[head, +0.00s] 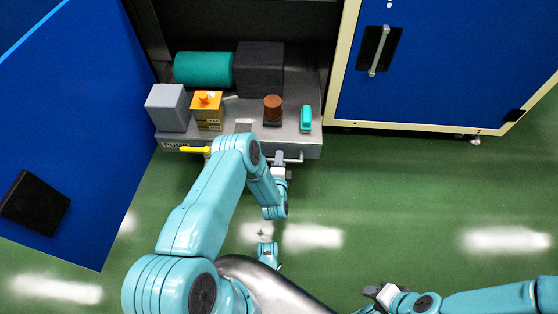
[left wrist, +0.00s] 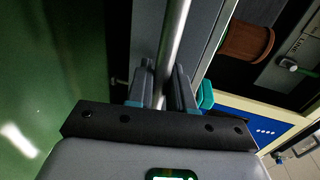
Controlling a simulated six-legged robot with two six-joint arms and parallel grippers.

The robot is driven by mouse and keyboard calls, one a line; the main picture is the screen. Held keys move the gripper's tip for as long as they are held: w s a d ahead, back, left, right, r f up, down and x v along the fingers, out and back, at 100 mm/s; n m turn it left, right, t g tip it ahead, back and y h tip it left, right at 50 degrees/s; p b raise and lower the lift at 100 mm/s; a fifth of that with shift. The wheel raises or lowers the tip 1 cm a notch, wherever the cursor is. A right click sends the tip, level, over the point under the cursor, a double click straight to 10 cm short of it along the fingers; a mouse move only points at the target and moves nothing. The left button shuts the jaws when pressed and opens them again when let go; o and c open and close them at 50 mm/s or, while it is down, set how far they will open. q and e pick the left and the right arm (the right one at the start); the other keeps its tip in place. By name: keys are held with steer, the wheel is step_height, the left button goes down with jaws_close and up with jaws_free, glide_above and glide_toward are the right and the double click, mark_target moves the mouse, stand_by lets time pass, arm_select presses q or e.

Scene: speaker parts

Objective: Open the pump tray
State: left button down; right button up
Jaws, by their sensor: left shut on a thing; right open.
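The pump tray (head: 225,141) is a grey platform in the opening of a blue cabinet in the head view, with a "PUMP" label at its front left. A metal handle bar (head: 294,160) runs along its front, partly hidden by my left arm. The bar also shows in the left wrist view (left wrist: 175,35), passing between the fingers. My left gripper (head: 280,160) is shut on the bar near the tray's right front; its fingers also show in the left wrist view (left wrist: 163,85). My right gripper (head: 378,292) is open and empty, low over the green floor.
The tray carries a teal cylinder (head: 203,69), black box (head: 260,69), grey box (head: 167,108), orange-topped part (head: 207,108), brown cylinder (head: 272,107) and small teal part (head: 305,118). A blue door (head: 75,120) stands open at left. Green floor in front is clear.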

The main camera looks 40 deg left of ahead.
arm_select(q)
steer(key=c, duration=1.1)
jaws_free()
steer(key=shift+c, duration=0.2)
steer(key=shift+s, duration=0.1)
steer(key=p+v, duration=0.3)
steer(key=v, duration=0.4)
steer(key=shift+s, duration=0.2)
steer(key=shift+d+r, duration=0.1)
steer(key=shift+d, duration=0.05)
